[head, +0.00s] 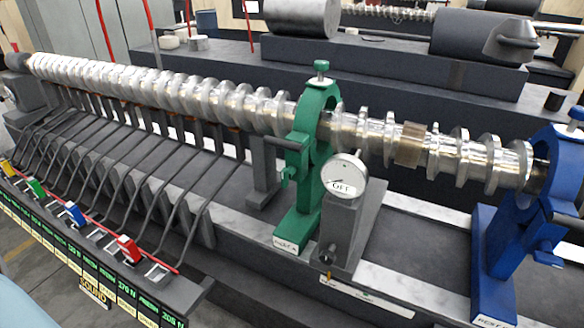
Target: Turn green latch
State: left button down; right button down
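A green clamp stand (302,205) stands upright around the long silver screw shaft (190,92), near the middle of the head view. A round knob (321,68) tops it. Neither of my grippers shows in the head view.
A dial gauge (344,175) stands on a grey block just right of the green stand. A blue clamp stand (510,235) holds the shaft at the right. Colored switches (130,250) line a panel at the lower left. Grey machinery (390,65) fills the back.

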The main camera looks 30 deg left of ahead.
aim_at(287, 174)
jog(key=u, duration=0.85)
